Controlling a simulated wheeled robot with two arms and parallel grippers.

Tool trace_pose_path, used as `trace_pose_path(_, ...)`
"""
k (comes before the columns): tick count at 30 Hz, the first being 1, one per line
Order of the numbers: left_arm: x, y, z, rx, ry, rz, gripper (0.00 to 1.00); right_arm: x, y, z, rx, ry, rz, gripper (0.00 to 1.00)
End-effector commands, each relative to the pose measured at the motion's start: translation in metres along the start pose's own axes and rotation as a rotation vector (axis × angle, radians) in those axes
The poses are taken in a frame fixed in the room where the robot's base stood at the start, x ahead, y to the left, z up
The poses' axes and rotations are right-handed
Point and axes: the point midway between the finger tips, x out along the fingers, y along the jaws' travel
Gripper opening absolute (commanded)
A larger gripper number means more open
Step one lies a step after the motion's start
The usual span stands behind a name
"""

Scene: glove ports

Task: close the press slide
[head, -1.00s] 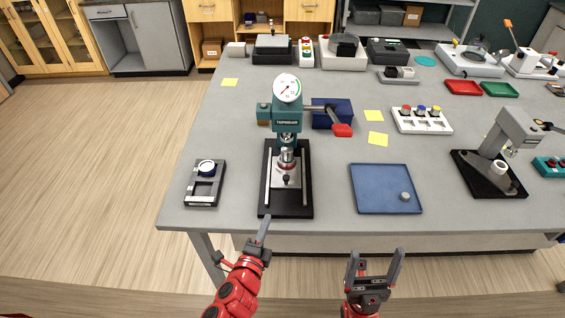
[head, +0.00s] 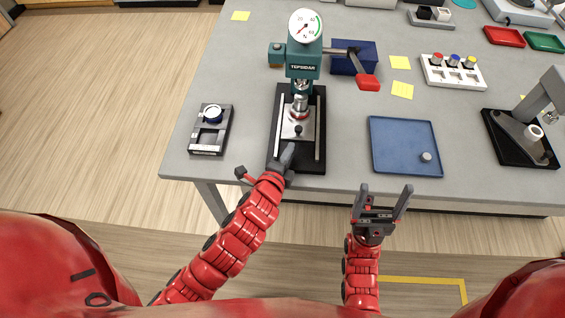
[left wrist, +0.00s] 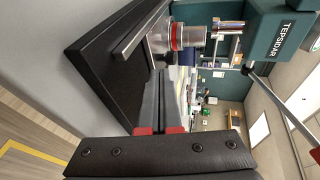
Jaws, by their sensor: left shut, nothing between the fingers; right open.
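The press (head: 304,60) has a teal head with a dial gauge and a black base (head: 318,160) near the table's front edge. Its silver slide plate (head: 290,128) sits between two rails, with a dark knob (head: 299,130) at its front and a red-ringed part under the ram. My left gripper (head: 289,148) is shut and empty, over the front of the base, just in front of the knob. In the left wrist view its shut fingers (left wrist: 164,82) point toward the slide; contact cannot be told. My right gripper (head: 384,190) is open and empty at the table's front edge.
A blue tray (head: 400,150) with a small grey piece lies to the right. The red-tipped press lever (head: 367,80) sticks out right, near a dark blue box (head: 345,62).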

Motion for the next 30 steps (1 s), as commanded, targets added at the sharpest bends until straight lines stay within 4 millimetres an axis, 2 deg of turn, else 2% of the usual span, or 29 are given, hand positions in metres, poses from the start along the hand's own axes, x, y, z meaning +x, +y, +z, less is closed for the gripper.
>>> trace_pose_path(3, 0.016, -0.009, 0.000, 0.001, -0.001, 0.002, 0.00, 0.014, 0.001, -0.002, 0.000, 0.000, 0.000, 0.83)
trace_pose_path(9, 0.036, -0.012, 0.000, 0.001, -0.001, 0.002, 0.00, 0.022, 0.001, -0.004, 0.000, 0.000, 0.000, 0.83)
trace_pose_path(25, 0.044, -0.012, 0.000, 0.003, 0.000, 0.002, 0.00, 0.023, 0.001, -0.004, 0.000, 0.000, 0.000, 0.83)
trace_pose_path(30, 0.063, -0.019, 0.003, 0.006, 0.005, -0.002, 0.00, 0.022, 0.001, -0.004, 0.000, 0.000, 0.000, 0.83)
